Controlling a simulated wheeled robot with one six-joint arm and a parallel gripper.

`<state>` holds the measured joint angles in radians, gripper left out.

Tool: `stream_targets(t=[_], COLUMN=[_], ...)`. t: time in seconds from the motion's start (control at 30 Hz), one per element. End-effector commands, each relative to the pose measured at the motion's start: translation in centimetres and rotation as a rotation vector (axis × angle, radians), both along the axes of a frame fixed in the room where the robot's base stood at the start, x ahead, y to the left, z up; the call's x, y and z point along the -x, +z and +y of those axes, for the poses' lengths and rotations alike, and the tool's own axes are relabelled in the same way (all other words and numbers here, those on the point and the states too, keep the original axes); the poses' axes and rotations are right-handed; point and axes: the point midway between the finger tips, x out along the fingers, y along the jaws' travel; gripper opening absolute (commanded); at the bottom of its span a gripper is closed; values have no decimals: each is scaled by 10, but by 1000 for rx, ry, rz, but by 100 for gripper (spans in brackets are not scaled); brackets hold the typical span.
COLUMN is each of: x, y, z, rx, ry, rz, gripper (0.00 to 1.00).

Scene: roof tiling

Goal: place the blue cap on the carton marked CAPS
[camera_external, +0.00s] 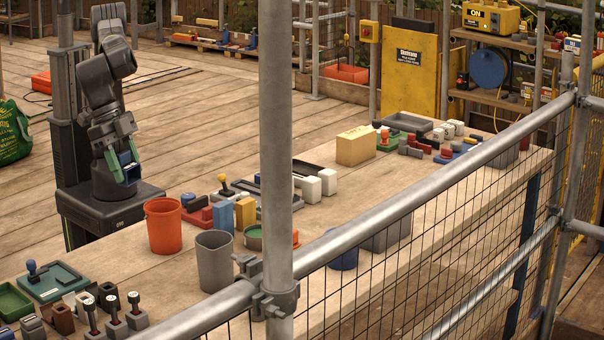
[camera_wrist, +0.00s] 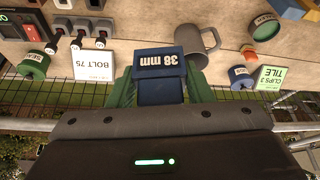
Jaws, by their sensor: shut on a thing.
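My gripper (camera_external: 127,167) has green fingers and is left of the bench, in front of my column. It is shut on a blue cap (camera_external: 126,158), held off the bench. In the wrist view the blue cap (camera_wrist: 160,64) is a blocky piece with a "38 mm" label, between the green fingers (camera_wrist: 160,90). A tan carton (camera_external: 356,147) stands upright on the bench, right of the pole, well away from my gripper. It has dark marking on top, too small to read surely. The wrist view does not show this carton.
Blue and yellow blocks (camera_external: 245,212) and white blocks (camera_external: 328,181) lie toward the carton. A scaffold pole (camera_external: 275,120) hides part of the bench. Bare wood shows right of the carton's front.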

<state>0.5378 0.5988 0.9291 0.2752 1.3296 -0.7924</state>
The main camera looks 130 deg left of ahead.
Motion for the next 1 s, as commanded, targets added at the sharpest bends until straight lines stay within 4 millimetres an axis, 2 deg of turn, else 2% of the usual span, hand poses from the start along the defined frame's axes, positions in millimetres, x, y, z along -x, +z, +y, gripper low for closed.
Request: stream_targets(t=[0.27, 0.37, 0.47, 0.7, 0.77, 1.0], x=[-39, -57, -78, -119, -126, -139], y=[-1, -1, 0, 1, 1, 1], z=[55, 85, 125, 241, 271, 397], rx=[-2, -1, -1, 3, 3, 6], ry=[71, 107, 153, 276, 306, 430], rz=[6, 9, 12, 15, 16, 17], gripper=[24, 24, 24, 24, 24, 24])
